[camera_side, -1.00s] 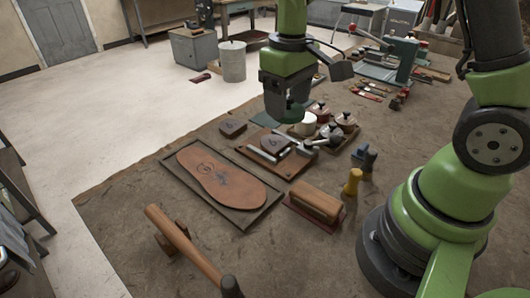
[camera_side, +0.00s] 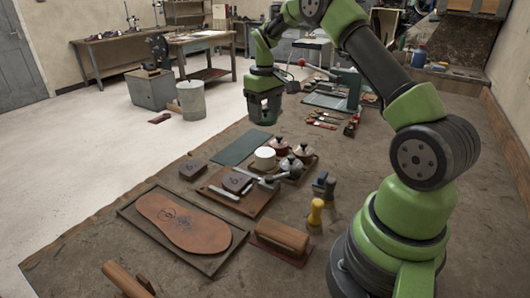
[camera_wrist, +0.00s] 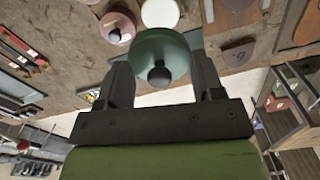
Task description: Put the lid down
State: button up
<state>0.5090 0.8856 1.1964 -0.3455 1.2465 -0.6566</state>
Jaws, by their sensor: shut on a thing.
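The lid is a round green disc with a black knob (camera_wrist: 160,52), seen in the wrist view between the two fingers. My gripper (camera_wrist: 158,72) is shut on it by its sides. In the side view my gripper (camera_side: 264,114) is raised in the air, with the lid's green edge (camera_side: 263,121) low between the fingers. Below it on the table lies a dark green mat (camera_side: 239,147). A white round pot (camera_side: 265,158) stands beside the mat; in the wrist view its pale top (camera_wrist: 160,12) shows just beyond the lid.
Lidded pots (camera_side: 290,164) stand close by the white pot. A board (camera_side: 228,198) with tools, a small dark block (camera_side: 193,170) and a tray (camera_side: 135,212) with a leather sole (camera_side: 185,222) are nearer. Red-handled tools (camera_side: 322,122) lie to the right.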

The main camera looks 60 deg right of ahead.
aim_at(264, 151)
notch_tip(264, 151, down, 10)
jog(key=shift+r, duration=0.2)
dwell(0.5)
jog(key=shift+f, duration=0.15)
jog(key=o, duration=0.9)
